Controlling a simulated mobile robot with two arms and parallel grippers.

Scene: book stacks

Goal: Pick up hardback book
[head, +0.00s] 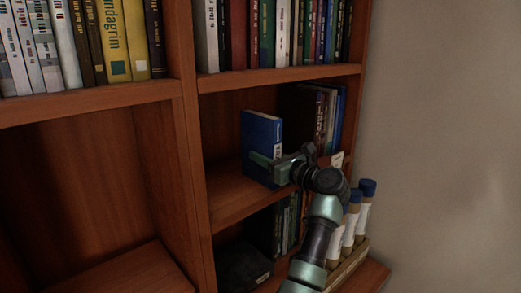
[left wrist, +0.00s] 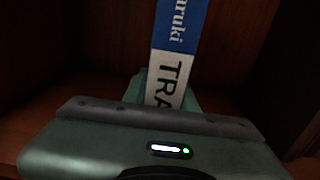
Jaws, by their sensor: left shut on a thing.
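A blue hardback book (head: 261,130) stands upright on the middle shelf of the right bookcase section. My left gripper (head: 267,163) reaches in from the lower right and is shut on its lower part. One finger lies across the book's near side; the other finger is mostly hidden. In the left wrist view the blue and white spine (left wrist: 178,45) with lettering rises straight up from between the fingers. I cannot tell whether the book's bottom edge still touches the shelf. My right gripper is not in view.
Several books (head: 325,115) stand to the right of the blue book on the shelf (head: 236,195). Packed rows of books fill the shelf above. A tray of blue-capped tubes (head: 362,207) sits at the lower right. The left compartment (head: 75,190) is empty.

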